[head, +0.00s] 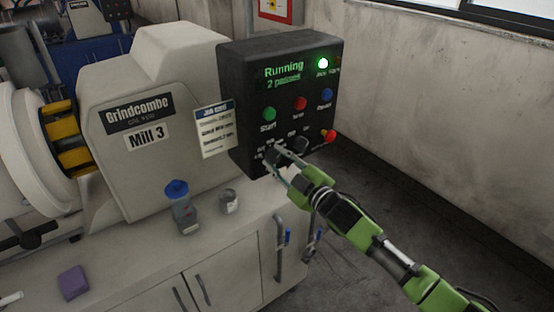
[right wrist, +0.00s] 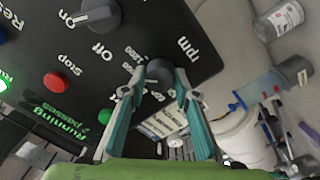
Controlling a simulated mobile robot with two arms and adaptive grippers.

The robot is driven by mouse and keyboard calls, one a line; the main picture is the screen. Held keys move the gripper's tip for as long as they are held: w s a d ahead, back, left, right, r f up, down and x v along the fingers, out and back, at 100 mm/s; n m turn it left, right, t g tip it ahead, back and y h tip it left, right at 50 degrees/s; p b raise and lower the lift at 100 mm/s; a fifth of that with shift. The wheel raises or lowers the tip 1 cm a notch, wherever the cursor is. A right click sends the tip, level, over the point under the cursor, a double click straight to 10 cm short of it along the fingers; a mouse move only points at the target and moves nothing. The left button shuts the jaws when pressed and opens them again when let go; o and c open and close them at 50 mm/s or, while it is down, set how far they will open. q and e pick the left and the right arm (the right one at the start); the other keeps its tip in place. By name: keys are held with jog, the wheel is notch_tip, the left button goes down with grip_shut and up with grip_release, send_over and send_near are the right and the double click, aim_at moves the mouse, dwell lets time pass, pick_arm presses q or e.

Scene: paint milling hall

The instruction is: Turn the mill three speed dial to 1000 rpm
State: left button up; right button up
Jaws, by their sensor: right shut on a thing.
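The Mill 3 control panel (head: 240,105) is a black box beside the mill. Its display reads "Running, 2 passes" and a green lamp is lit. The dark round speed dial (right wrist: 160,72) sits at the lower part of the panel, with an rpm scale around it. My right gripper (head: 281,152) reaches it from the front. In the right wrist view its two fingers are shut on the dial, one on each side. The dial's pointer mark and the number it points at cannot be made out. My left gripper is not in view.
A grey On/Off knob (right wrist: 95,16) and a red stop button (right wrist: 54,82) sit near the dial. A job card (head: 215,130) hangs at the panel's left.

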jog(key=o, duration=1.1)
jog(key=v, duration=1.2)
